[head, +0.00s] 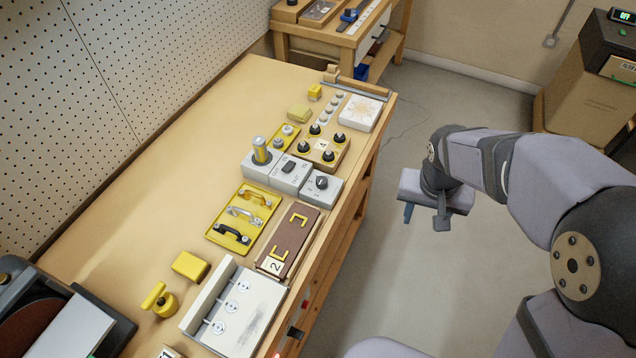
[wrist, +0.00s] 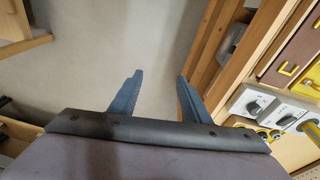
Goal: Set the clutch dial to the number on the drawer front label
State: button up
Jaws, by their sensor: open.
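A row of grey boxes stands mid-bench. The one nearest the bench's front edge carries a round black dial (head: 321,183) with small marks I cannot read; it looks like the clutch dial. It also shows in the wrist view (wrist: 255,105). Beside the boxes lies a brown panel (head: 293,236) with yellow handles, likely the drawer front. A white label (head: 274,266) on its near end reads 2. My gripper (head: 424,215) is open and empty, off the bench over the floor, right of the dial. Its two blue fingers (wrist: 159,80) are apart in the wrist view.
A block with several black knobs (head: 320,151) stands just beyond the grey boxes. A yellow tray (head: 243,217) with handles lies left of the brown panel. A yellow post (head: 261,150) rises from the far grey box. The floor (head: 440,290) around my gripper is clear.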

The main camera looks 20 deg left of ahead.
jog(key=w+a+t, duration=0.1)
jog(key=w+a, duration=0.3)
jog(key=a, duration=0.8)
jog(key=n+t+y, duration=0.1)
jog(key=t, duration=0.1)
send_near(321, 180)
jog(key=shift+p+x, duration=0.6)
jog(key=shift+x, duration=3.55)
jog(key=shift+c, duration=0.3)
jog(key=c, duration=1)
